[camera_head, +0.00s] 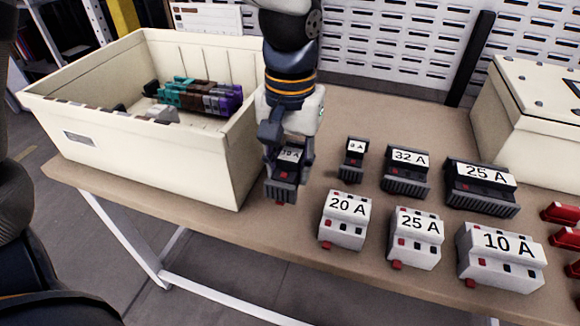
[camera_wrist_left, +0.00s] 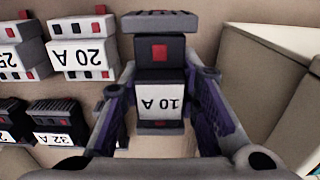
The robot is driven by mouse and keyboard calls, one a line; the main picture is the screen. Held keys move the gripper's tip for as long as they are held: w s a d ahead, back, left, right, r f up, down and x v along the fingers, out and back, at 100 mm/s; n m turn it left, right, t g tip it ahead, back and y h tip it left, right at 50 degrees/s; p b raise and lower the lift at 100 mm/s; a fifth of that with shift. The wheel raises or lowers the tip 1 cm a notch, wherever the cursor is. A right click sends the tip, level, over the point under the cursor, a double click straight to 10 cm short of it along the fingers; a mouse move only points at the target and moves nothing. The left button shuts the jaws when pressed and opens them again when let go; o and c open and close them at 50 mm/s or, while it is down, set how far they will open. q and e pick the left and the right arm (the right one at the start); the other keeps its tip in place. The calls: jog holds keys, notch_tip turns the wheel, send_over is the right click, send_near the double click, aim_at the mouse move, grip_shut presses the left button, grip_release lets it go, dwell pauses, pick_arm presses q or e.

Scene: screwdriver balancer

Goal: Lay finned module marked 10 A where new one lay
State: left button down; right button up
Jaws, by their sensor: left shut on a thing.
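My left gripper (camera_head: 287,152) points down and is shut on the dark finned module marked 10 A (camera_head: 284,185), next to the right wall of the cream bin. In the left wrist view, the fingers of my left gripper (camera_wrist_left: 160,120) stand on both sides of this module (camera_wrist_left: 160,75), whose label reads 10 A. I cannot tell whether its underside touches the table. To its right stand a small dark module (camera_head: 352,162) with a hard-to-read label, a dark finned 32 A module (camera_head: 406,186) and a dark finned 25 A module (camera_head: 482,200). My right gripper is not in view.
The cream bin (camera_head: 150,150) holds teal, brown and purple blocks (camera_head: 200,97). White 20 A (camera_head: 344,232), 25 A (camera_head: 415,250) and 10 A (camera_head: 498,268) modules stand in the front row. Red parts (camera_head: 562,213) lie at the right edge. A cream box (camera_head: 535,120) stands behind. The table (camera_head: 370,115) is bare behind the modules.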

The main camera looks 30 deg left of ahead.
aim_at(291, 157)
pick_arm(q)
jog(key=shift+w+d, duration=0.15)
jog(key=shift+w, duration=0.1)
jog(key=shift+s+f, duration=0.15)
jog(key=shift+f, duration=0.15)
jog(key=f, duration=0.7)
jog(key=shift+s+f, duration=0.2)
jog(key=shift+f, duration=0.05)
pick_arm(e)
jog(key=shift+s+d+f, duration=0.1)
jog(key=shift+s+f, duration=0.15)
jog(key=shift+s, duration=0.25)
pick_arm(q)
jog(key=c, duration=1.1)
grip_release()
jog(key=shift+r, duration=0.1)
notch_tip(291, 157, up, 12)
jog(key=shift+f, duration=0.1)
